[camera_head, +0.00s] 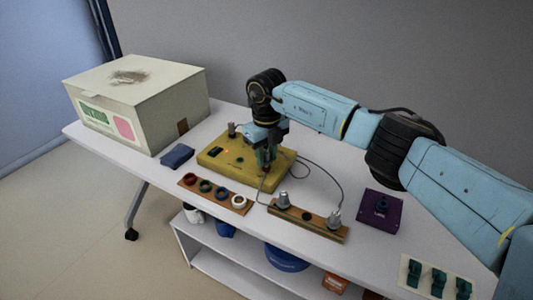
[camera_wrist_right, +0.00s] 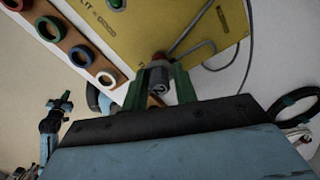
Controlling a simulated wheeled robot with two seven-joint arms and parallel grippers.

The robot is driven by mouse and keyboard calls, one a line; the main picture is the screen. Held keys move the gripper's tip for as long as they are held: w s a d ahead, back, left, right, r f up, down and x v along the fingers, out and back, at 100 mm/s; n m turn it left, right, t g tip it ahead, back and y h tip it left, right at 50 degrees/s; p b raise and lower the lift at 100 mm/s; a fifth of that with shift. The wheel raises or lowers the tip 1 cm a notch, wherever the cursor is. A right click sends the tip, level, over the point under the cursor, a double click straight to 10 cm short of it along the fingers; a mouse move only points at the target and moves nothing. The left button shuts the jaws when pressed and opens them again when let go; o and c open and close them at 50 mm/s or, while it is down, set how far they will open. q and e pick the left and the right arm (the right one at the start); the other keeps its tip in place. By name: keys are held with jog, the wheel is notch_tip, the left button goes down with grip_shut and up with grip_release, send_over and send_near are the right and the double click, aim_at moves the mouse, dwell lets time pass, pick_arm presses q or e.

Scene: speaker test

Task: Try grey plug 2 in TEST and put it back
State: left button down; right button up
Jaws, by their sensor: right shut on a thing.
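My right gripper (camera_head: 266,161) is shut on a grey plug (camera_wrist_right: 159,79) at the front right part of the yellow board (camera_head: 218,160). In the right wrist view its green fingers stand on both sides of the plug. The plug's far end meets a red ring (camera_wrist_right: 160,58) on the board; how deep it sits is hidden. Two other grey plugs, a left one (camera_head: 284,199) and a right one (camera_head: 334,217), stand upright in the wooden rack (camera_head: 320,232), with a dark empty hole between them. My left gripper (camera_wrist_right: 60,104) shows small in the right wrist view, its jaws unclear.
A strip of coloured rings (camera_head: 215,194) lies left of the rack. Grey cables (camera_head: 318,168) loop right of the board. A purple box (camera_head: 382,208) stands right; a large cream box (camera_head: 140,105) and a small blue block (camera_head: 177,156) stand left. Bare table surrounds the purple box.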

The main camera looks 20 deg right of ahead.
jog(key=shift+f, duration=0.3)
jog(key=o, duration=1.1)
jog(key=shift+c, duration=0.2)
jog(key=shift+r, duration=0.1)
jog(key=shift+r+p, duration=2.9)
jog(key=shift+r, duration=0.8)
